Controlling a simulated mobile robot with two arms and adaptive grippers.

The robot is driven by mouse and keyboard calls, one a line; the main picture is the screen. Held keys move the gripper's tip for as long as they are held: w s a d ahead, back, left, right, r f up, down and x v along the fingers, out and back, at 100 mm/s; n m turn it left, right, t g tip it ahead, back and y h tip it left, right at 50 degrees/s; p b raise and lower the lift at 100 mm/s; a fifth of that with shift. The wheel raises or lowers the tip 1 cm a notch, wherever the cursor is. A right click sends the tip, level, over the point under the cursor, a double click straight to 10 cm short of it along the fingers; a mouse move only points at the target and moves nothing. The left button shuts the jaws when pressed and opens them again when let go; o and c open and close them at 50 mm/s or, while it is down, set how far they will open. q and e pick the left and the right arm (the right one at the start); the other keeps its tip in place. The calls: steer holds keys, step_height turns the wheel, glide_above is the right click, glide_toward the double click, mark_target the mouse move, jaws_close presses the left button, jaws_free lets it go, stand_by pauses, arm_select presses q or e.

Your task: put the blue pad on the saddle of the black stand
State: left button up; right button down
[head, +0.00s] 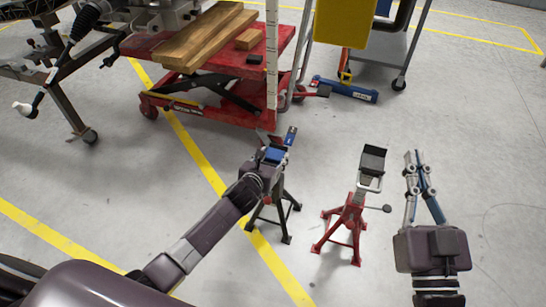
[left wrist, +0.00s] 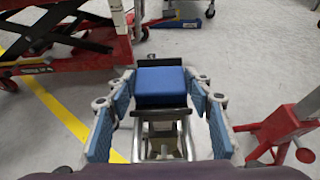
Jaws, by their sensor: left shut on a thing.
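The blue pad (left wrist: 160,84) is a small block between the fingertips of my left gripper, which also shows in the head view (head: 276,148). This gripper is shut on the pad by its two sides. The pad is at the saddle (left wrist: 160,112) of the black stand (head: 286,208), between the saddle's two dark lips. I cannot tell whether its underside touches the saddle. My arm and gripper hide much of the stand's top in the head view. My right gripper (head: 415,156) is empty, its fingertips close together, right of the red stand.
A red stand (head: 345,222) with a black saddle stands just right of the black stand. A red lift cart (head: 215,95) with wooden planks is behind at left. A blue floor jack (head: 345,90) lies behind. Floor around the stands is clear.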

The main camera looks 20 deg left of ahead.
arm_select(q)
steer(key=shift+f, duration=0.1)
steer(key=o, duration=1.2)
